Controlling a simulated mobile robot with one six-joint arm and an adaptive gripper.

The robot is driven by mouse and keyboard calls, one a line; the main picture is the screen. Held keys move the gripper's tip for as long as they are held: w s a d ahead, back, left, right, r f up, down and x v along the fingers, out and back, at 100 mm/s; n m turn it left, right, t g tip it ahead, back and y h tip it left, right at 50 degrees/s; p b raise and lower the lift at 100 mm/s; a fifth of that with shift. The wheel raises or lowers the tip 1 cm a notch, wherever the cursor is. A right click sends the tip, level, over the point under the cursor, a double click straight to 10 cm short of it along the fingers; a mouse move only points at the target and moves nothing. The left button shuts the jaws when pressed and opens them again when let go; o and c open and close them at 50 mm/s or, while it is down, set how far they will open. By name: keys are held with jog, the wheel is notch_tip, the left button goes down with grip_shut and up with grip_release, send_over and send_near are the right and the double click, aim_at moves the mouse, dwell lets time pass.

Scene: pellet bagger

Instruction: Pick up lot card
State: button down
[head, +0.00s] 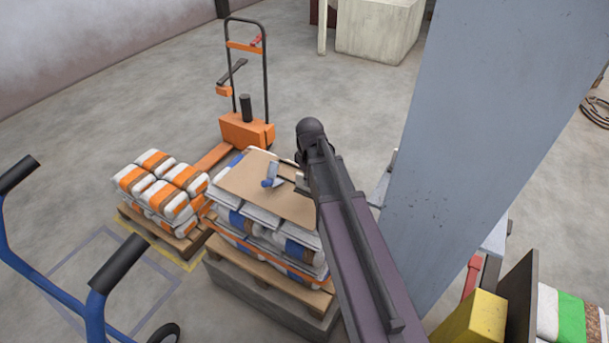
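I cannot make out a lot card for certain in the head view. A small blue and grey hand tool (272,178) lies on the sheet. A small grey piece (302,183) shows at the sheet's right side, partly covered by my arm; I cannot tell what it is. My dark arm crosses in front of the stack's right side. I cannot make out my gripper's fingers, and the area behind the arm is hidden.
An orange pallet truck (246,131) stands behind the stack. A second pallet of orange-striped bags (161,185) is at left. A blue hand truck (92,305) is at lower left. A wide grey column (475,130) blocks the right. A yellow block (470,322) is at lower right.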

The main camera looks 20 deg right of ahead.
dwell(0.7)
notch_tip(320, 180, up, 8)
jog(key=p, duration=0.8)
jog(key=shift+r, duration=0.1)
jog(key=shift+s, duration=0.15)
dwell(0.5)
